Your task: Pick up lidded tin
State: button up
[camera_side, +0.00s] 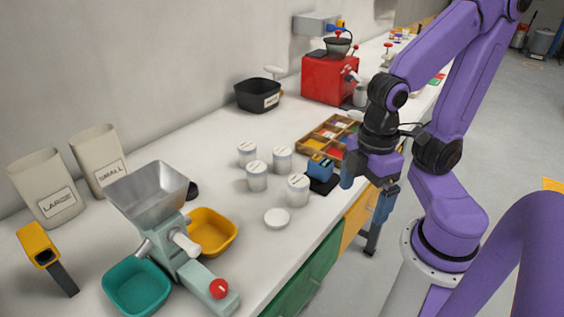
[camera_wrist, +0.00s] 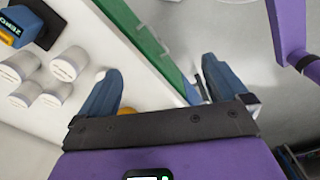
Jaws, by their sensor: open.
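Several pale lidded tins stand upright in a group on the white counter. In the side view they are a front tin (camera_side: 298,190), a left tin (camera_side: 257,177), a back tin (camera_side: 247,154) and a right tin (camera_side: 283,160). They also show at the left of the wrist view, the nearest one (camera_wrist: 69,64) among them. My gripper (camera_side: 368,190) is open and empty, right of the tins, at the counter's front edge. In the wrist view its blue fingers (camera_wrist: 160,68) are spread apart with no tin between them.
A blue device with a dark plate (camera_side: 320,172) stands between tins and gripper. A white disc (camera_side: 277,218) lies in front. A compartment tray (camera_side: 325,133) is behind. A grinder (camera_side: 165,215), yellow bowl (camera_side: 213,230) and teal bowl (camera_side: 137,288) stand left.

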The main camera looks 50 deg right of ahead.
jog(key=shift+c, duration=0.9)
